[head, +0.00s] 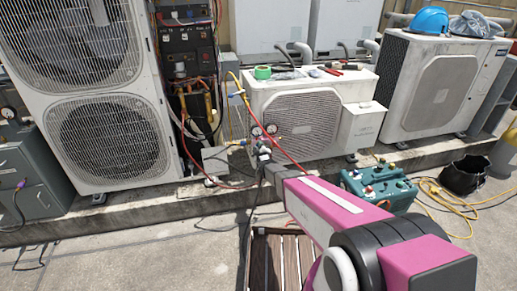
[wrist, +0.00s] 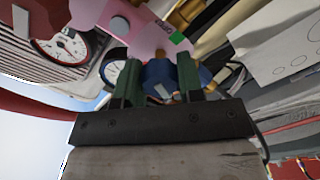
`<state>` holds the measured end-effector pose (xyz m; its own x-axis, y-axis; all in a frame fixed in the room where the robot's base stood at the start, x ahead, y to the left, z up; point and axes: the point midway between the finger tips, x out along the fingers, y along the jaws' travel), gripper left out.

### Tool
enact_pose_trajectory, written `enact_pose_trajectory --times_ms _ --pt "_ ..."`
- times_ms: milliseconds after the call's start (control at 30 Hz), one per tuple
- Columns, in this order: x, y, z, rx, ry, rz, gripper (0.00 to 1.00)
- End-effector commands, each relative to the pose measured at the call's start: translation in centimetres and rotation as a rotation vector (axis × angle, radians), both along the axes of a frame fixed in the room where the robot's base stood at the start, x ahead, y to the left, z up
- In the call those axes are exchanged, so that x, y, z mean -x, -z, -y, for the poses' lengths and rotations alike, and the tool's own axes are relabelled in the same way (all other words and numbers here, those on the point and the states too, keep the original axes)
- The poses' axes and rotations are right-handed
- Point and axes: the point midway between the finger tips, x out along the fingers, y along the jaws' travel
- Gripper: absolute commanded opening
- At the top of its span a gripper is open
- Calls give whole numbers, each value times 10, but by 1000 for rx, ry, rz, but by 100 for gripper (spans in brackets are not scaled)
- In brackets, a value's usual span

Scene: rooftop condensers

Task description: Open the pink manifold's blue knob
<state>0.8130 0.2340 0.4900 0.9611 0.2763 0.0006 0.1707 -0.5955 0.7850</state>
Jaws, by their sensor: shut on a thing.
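The pink manifold (wrist: 140,25) fills the upper part of the wrist view, with a white-faced gauge (wrist: 62,45) in a red case and a second gauge (wrist: 114,71) partly hidden behind a finger. The blue knob (wrist: 160,76) sits between the two green fingers of my gripper (wrist: 159,66), which are shut on it from both sides. In the head view the two small gauges (head: 257,131) show in front of the low condenser, at the end of my arm. The knob is too small to make out there, and my gripper hides part of the manifold.
Red and yellow hoses run near the manifold. A low condenser (head: 302,117) stands behind it, and a tall double-fan condenser (head: 105,145) stands at the left. A teal pump-like box (head: 379,187), a yellow cable (head: 440,190) and a black bucket (head: 463,177) lie to the right.

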Motion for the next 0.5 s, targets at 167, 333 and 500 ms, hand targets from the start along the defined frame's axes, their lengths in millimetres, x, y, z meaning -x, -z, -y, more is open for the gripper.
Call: enact_pose_trajectory --times_ms 167,333,500 --pt "1 0 0 161 0 45 11" --pt "1 0 0 316 0 89 11" --pt "1 0 0 471 0 133 11"
